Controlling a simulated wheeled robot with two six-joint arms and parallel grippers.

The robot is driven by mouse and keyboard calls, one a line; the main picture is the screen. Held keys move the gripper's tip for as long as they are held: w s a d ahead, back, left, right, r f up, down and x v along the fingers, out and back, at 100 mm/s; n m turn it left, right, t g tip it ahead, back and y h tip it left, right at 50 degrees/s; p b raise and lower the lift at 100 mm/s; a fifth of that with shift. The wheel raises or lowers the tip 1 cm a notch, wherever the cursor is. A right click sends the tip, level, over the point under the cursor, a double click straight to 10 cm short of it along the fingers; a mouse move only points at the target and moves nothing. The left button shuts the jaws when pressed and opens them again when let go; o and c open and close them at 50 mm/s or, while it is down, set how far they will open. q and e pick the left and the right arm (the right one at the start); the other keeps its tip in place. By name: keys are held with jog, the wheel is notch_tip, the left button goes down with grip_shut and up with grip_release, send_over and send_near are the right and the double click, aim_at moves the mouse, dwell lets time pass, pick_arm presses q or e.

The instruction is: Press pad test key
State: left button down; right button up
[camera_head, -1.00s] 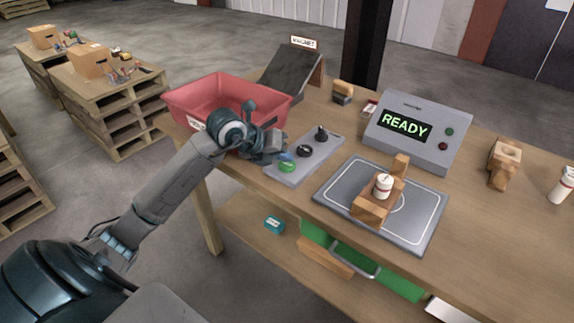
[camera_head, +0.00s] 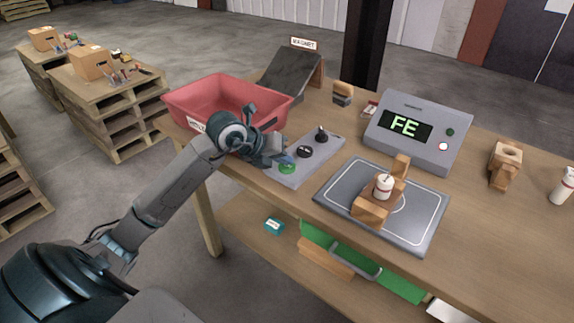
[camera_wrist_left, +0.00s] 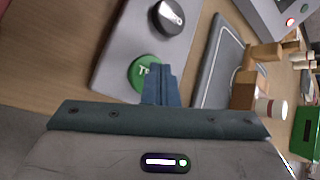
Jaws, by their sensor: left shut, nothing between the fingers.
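The control plate (camera_head: 326,146) lies on the table with a green test key (camera_head: 287,168) at its near end and black knobs behind it. In the left wrist view the green key (camera_wrist_left: 144,72) shows part of its lettering, and the blue fingertips cover its edge. My left gripper (camera_head: 287,158) is shut and empty, with its tips at the green key. I cannot tell how far the key is pushed in. The grey pad (camera_head: 418,225) carries a wooden holder (camera_head: 371,211) with a white bottle (camera_head: 383,186). The display box (camera_head: 416,131) reads "FE", and its lower lamp is bright. My right gripper is out of view.
A red bin (camera_head: 215,97) stands left of the control plate, beside my left wrist. A dark ramp (camera_head: 289,72) with a sign is behind it. A wooden block (camera_head: 503,164) and another white bottle (camera_head: 562,186) stand at the right.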

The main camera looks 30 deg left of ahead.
aim_at(284, 167)
pick_arm(q)
jog(key=shift+r, duration=0.1)
jog(key=shift+r+p, duration=0.5)
jog(key=shift+r, duration=0.25)
jog(key=shift+r+p, duration=1.65)
jog(key=shift+r, duration=0.9)
jog(key=shift+f, duration=0.1)
